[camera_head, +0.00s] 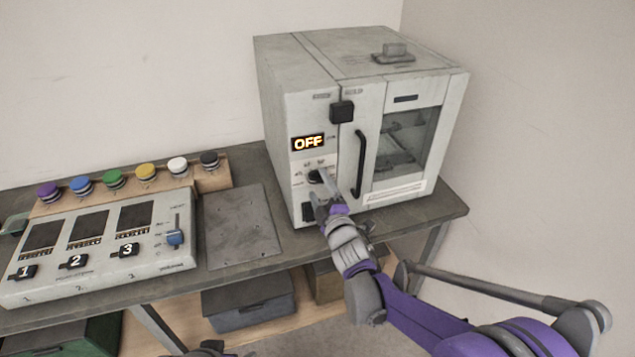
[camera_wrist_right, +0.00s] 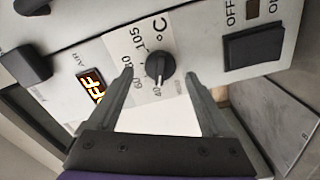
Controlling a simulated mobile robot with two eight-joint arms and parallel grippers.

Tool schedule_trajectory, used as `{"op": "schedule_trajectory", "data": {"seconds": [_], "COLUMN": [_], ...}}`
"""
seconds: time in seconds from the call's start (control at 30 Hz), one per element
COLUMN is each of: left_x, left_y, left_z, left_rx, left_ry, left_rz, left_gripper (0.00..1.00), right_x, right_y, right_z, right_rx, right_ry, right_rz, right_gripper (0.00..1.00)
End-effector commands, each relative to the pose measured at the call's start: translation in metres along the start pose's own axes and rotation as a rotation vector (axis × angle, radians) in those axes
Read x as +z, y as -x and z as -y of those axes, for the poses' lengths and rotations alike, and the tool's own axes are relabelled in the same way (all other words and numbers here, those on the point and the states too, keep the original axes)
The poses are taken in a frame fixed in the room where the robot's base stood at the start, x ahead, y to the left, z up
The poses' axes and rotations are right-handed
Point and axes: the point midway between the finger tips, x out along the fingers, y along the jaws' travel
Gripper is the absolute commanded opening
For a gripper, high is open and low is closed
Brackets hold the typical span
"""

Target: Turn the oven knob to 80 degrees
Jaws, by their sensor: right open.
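The grey-white oven (camera_head: 277,113) stands on the table, its display (camera_head: 308,143) reading OFF. The dark round temperature knob (camera_head: 318,176) is low on its front panel; in the right wrist view the knob (camera_wrist_right: 158,67) sits on a scale with 40, 60 and 105 legible. Its narrow grip end points towards the 40 side. My right gripper (camera_head: 324,192) is open in front of the knob; in its wrist view the fingertips (camera_wrist_right: 160,73) appear on either side of it, and contact cannot be told. A grey part at the bottom edge may be my left gripper (camera_head: 208,348).
A black rocker switch (camera_wrist_right: 254,47) marked OFF and ON is beside the knob. A black vertical door handle (camera_head: 359,163) is close to the right of the knob. A control box (camera_head: 100,262) and several coloured buttons stand left. A flat metal plate (camera_head: 240,228) lies between.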

Motion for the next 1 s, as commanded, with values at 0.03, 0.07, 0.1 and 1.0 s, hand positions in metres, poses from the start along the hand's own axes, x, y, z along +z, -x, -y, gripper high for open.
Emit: {"op": "schedule_trajectory", "data": {"seconds": [0.03,0.07,0.1,1.0], "left_x": [-0.001,-0.002,-0.002,-0.002], "left_y": [0.002,0.002,0.002,0.003], "left_z": [0.0,0.0,0.0,0.0], "left_rx": [0.0,0.0,0.0,0.0], "left_ry": [0.0,0.0,0.0,0.0], "left_rz": [-0.001,-0.001,-0.001,-0.002], "left_gripper": [1.0,1.0,1.0,1.0], "right_x": [0.0,0.0,0.0,0.0], "right_y": [-0.007,-0.01,-0.013,-0.019], "right_z": [-0.001,-0.001,-0.001,0.0], "right_rx": [0.0,0.0,0.0,0.0], "right_ry": [0.0,0.0,0.0,-0.001], "right_rz": [0.0,0.0,0.0,0.0], "right_gripper": [0.83,0.83,0.83,0.0]}}
